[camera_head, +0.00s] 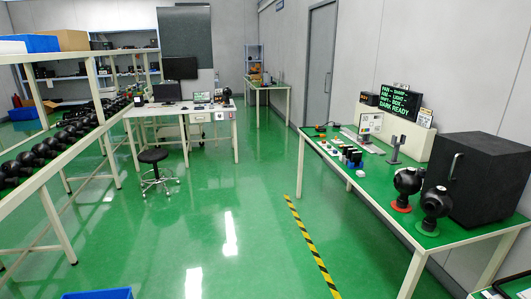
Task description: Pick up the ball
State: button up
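Two black ball-shaped gimbal cameras stand close together on the right-hand green-topped table (393,196). One (408,180) is on a red round base (401,206). Many similar dark round units (50,148) lie in rows on the left rack. No separate plain ball can be made out, and I cannot tell which unit the task means.
A large black case (478,178) stands behind the two cameras. Small items (345,152) line the table farther back. A stool (154,160) stands before the white desk (180,106). A blue bin (97,294) is at the bottom left. The green floor between is clear, with a striped line (312,245).

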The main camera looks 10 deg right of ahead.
aim_at(436, 202)
jog(key=i+j+z, duration=0.15)
jog(key=i+z, duration=0.35)
jog(key=i, duration=0.15)
jog(key=i+j+z, duration=0.45)
jog(key=i, duration=0.15)
jog(key=i+j+z, duration=0.5)
jog(key=i+j, duration=0.05)
jog(key=j, duration=0.05)
